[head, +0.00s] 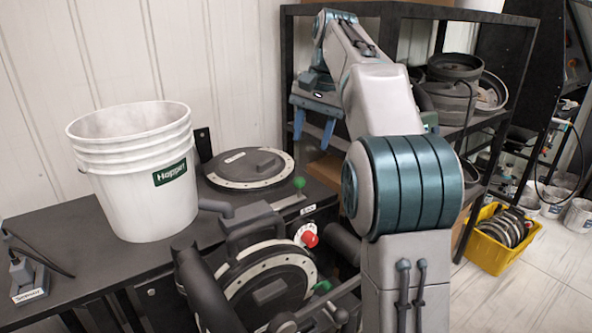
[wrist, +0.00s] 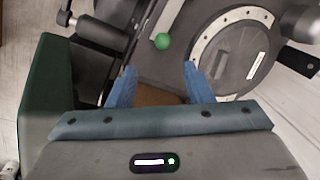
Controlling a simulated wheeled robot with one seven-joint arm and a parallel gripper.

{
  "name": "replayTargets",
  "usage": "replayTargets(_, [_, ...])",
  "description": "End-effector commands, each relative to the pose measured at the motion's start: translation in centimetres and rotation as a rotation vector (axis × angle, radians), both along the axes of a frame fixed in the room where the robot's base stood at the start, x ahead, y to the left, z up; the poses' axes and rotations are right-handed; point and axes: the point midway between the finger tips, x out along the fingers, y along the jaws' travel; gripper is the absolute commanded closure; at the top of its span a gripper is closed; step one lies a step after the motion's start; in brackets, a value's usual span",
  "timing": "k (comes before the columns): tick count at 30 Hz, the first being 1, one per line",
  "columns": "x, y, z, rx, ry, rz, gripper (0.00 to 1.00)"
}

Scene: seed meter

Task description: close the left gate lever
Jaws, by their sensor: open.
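Two green-knobbed levers show on the seed meter. One green ball knob (head: 299,182) stands by the rear round disc housing (head: 248,166); a second green knob (head: 322,287) shows low beside the front disc housing (head: 270,285). I cannot tell from a label which is the left gate lever. My gripper (head: 314,130) is open and empty, raised above and behind the rear knob. In the wrist view, one green ball (wrist: 162,41) lies just beyond and between my blue fingertips (wrist: 159,70), apart from them.
A white hopper bucket (head: 137,172) stands on the dark bench (head: 75,240). A red knob (head: 307,236) sits between the discs. A black shelf rack (head: 515,55) stands behind my arm. A yellow crate (head: 497,243) is on the floor at right.

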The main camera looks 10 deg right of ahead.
Motion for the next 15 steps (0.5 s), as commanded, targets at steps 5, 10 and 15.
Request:
replayTargets(5, [0.4, 0.4, -0.2, 0.004, 0.005, -0.002, 0.54])
replayTargets(10, [0.6, 0.9, -2.5, 0.003, 0.006, 0.002, 0.54])
replayTargets(15, [0.9, 1.3, -5.7, 0.002, 0.005, 0.001, 0.54])
